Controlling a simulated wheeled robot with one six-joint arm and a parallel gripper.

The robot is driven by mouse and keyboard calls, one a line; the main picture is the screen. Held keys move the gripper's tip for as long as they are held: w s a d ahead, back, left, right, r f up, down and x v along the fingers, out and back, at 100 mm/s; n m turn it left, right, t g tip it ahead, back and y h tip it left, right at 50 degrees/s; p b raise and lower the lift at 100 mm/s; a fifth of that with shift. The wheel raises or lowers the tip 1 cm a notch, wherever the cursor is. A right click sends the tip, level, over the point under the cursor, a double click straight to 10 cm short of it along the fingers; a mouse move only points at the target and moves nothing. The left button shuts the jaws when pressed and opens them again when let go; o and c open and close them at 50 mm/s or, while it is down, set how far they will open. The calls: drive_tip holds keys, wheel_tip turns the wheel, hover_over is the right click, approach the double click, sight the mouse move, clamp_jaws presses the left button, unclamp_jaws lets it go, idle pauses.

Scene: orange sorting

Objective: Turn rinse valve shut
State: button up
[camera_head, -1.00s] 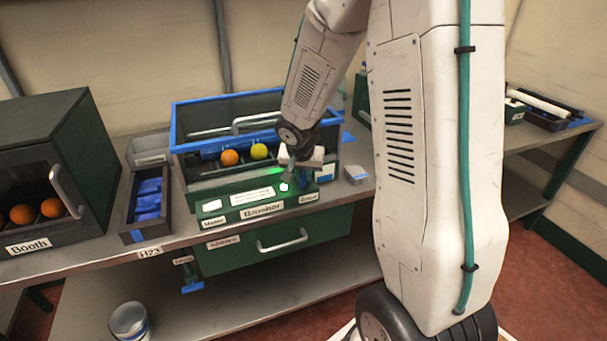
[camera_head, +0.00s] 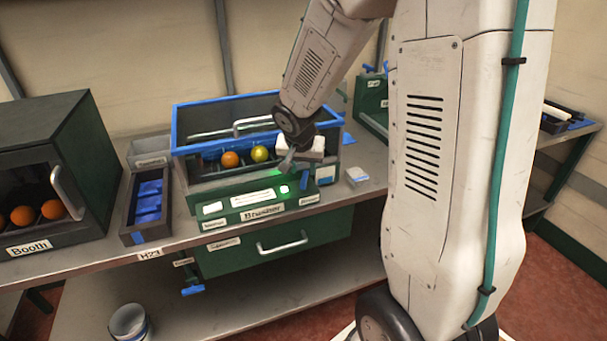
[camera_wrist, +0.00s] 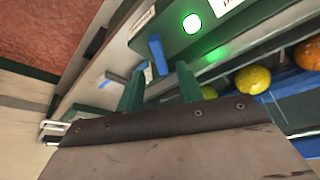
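The Brusher machine (camera_head: 264,211) stands on the bench, with a green front panel and a lit green button (camera_head: 284,189), also in the wrist view (camera_wrist: 192,23). A blue upright handle (camera_wrist: 157,53), probably the rinse valve, sticks out from the machine's green side in the wrist view. A small blue part (camera_head: 325,181) shows at the panel's right end in the head view. My gripper (camera_head: 287,164) hovers over the panel's right part. In the wrist view its green fingers (camera_wrist: 160,88) are apart with nothing between them; the blue handle lies ahead of the gap.
An orange (camera_head: 229,159) and a yellow fruit (camera_head: 260,153) lie in the blue-rimmed Brusher trough. Left stand a tray of blue pieces (camera_head: 131,229) and the dark Booth (camera_head: 77,140). A small grey box (camera_head: 356,175) sits right of the Brusher. A blue handle (camera_head: 193,290) hangs below the bench.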

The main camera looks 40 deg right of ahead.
drive_tip(key=shift+v, duration=1.5)
drive_tip(key=c, duration=0.4)
drive_tip(key=s+d+m, duration=0.1)
drive_tip(key=d, duration=0.2)
drive_tip(key=s+d+m, duration=0.2)
drive_tip(key=d, duration=0.1)
drive_tip(key=s+d+m+g, duration=0.1)
drive_tip(key=d+m, duration=0.1)
drive_tip(key=d, duration=0.1)
drive_tip(key=shift+s+d+r, duration=0.1)
drive_tip(key=shift+s, duration=0.1)
clamp_jaws()
drive_tip(key=s+d+m+y, duration=0.3)
drive_tip(key=s+m, duration=0.1)
drive_tip(key=m, duration=0.3)
drive_tip(key=shift+w+a+f+m+t+y, duration=0.15)
drive_tip(key=shift+w+a+f+m+y, duration=0.4)
drive_tip(key=shift+w+a+f+m, duration=0.75)
drive_tip(key=shift+w+a+f+m+t+y, duration=0.2)
drive_tip(key=shift+w+a+f+m+y, duration=0.5)
drive_tip(key=shift+w+a, duration=0.7)
drive_tip(key=shift+w+a+f+m+t+y, duration=0.15)
drive_tip(key=shift+w+a+f+m+y, duration=0.3)
drive_tip(key=shift+w+a+f+m, duration=0.95)
